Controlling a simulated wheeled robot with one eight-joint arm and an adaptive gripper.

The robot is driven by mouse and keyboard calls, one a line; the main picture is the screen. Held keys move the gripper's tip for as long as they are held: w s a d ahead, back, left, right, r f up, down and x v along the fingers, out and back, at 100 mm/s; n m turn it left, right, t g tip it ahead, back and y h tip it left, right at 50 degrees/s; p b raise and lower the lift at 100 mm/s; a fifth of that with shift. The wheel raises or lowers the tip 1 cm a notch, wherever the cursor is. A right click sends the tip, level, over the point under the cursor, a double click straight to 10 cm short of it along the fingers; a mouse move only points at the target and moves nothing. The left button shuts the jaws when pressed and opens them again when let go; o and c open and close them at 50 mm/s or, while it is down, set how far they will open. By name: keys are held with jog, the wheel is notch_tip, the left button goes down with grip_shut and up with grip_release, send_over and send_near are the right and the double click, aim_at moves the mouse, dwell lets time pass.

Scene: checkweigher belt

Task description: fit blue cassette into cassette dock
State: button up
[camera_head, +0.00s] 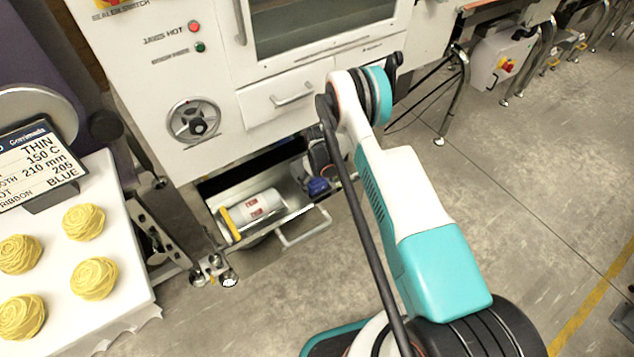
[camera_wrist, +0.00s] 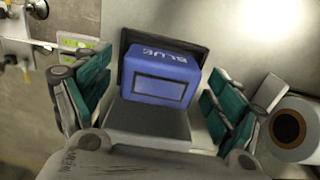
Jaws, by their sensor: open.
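The blue cassette (camera_wrist: 160,80), marked BLUE with the letters upside down, sits in the wrist view in front of a black plate, with a dark grey block (camera_wrist: 148,122) right below it in the picture. I cannot tell whether these belong to the cassette dock. My gripper (camera_wrist: 155,98) is open, its teal fingers on both sides of the cassette with gaps between. In the head view the blue cassette (camera_head: 318,186) shows small in the open lower drawer (camera_head: 304,238), with my gripper (camera_head: 322,172) low over it, partly hidden by my arm.
A white roll (camera_head: 258,209) marked THIN lies in the drawer; its end (camera_wrist: 289,126) is close to the right finger. The machine front (camera_head: 220,148) rises above. A sign (camera_head: 38,165) reads THIN and BLUE. Yellow nests (camera_head: 94,278) lie on the white table at left.

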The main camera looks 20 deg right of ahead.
notch_tip(320, 180, up, 12)
dwell(0.6)
dwell(0.5)
jog(key=s+r+m+t, duration=0.1)
jog(key=s+r, duration=0.2)
jog(key=r, duration=0.8)
jog(key=s+r+t, duration=0.1)
jog(key=s+r, duration=0.2)
jog(key=r, duration=0.9)
jog(key=s+r+m+t, duration=0.1)
jog(key=s+r, duration=0.2)
jog(key=r, duration=0.8)
jog(key=s+r+t, duration=0.2)
jog(key=s+r, duration=0.2)
jog(key=s, duration=0.8)
jog(key=s+r+m+t, duration=0.1)
jog(key=s+r, duration=0.3)
jog(key=s, duration=0.8)
jog(key=shift+s+r+m+t, duration=0.3)
jog(key=shift+s+t, duration=0.1)
jog(key=shift+t, duration=0.2)
jog(key=shift+c, duration=0.3)
